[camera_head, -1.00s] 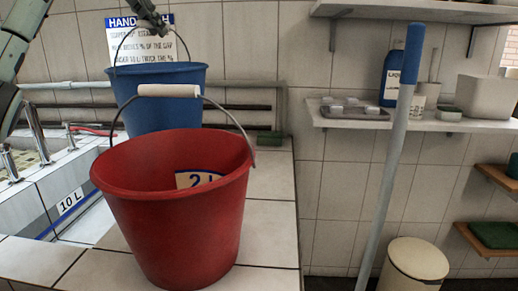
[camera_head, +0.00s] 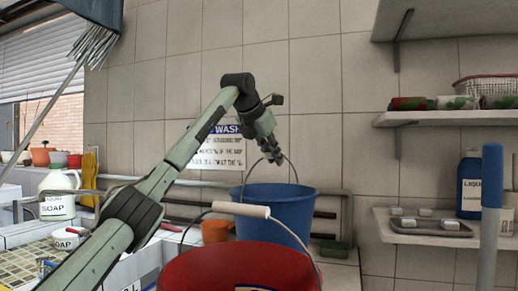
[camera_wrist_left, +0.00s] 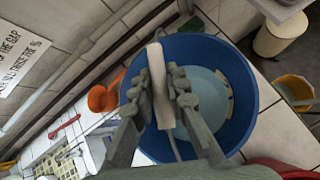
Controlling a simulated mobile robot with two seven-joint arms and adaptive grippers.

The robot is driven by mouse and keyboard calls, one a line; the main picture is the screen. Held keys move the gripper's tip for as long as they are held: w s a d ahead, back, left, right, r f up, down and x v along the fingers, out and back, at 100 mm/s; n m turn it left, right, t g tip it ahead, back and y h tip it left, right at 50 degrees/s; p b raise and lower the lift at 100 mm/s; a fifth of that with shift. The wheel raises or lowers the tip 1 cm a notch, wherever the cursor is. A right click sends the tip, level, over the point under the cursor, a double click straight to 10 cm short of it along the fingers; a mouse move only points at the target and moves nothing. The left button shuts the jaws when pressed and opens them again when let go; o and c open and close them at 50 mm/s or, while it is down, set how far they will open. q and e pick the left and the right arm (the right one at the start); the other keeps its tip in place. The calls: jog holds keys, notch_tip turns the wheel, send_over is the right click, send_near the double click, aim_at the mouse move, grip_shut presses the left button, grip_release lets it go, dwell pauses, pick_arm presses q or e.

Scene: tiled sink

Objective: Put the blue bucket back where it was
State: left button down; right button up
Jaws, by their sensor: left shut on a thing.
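The blue bucket (camera_head: 292,205) stands behind the red bucket (camera_head: 240,268) in the head view, its wire handle raised. The red bucket hides its lower part, so I cannot tell whether it touches the counter. My left gripper (camera_head: 271,152) is above the blue bucket, at the top of its handle. In the left wrist view my left gripper (camera_wrist_left: 165,88) is shut on the pale handle grip (camera_wrist_left: 158,85), above the open bucket (camera_wrist_left: 238,78). A light round area shows inside; I cannot tell if it is water. My right gripper is not in view.
The red bucket's raised handle (camera_head: 242,209) is close in front. An orange pot (camera_head: 216,230) sits left of the blue bucket. A green sponge (camera_head: 335,249) lies on the tiled counter (camera_head: 345,275) to the right. Pipes run along the wall. Shelves (camera_head: 430,237) stand at the right.

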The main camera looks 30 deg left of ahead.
pick_arm(q)
jog(key=w+d+f, duration=0.2)
jog(key=w+f, duration=0.1)
jog(key=f, duration=0.2)
jog(key=shift+w+d+f, duration=0.2)
jog(key=shift+w+d, duration=0.05)
jog(key=shift+d, duration=0.1)
jog(key=c, duration=1.7)
grip_release()
jog(key=shift+s+f, duration=0.1)
jog(key=shift+f, duration=0.35)
jog(key=shift+c, duration=0.2)
jog(key=shift+o, duration=1.2)
jog(key=shift+s, duration=0.1)
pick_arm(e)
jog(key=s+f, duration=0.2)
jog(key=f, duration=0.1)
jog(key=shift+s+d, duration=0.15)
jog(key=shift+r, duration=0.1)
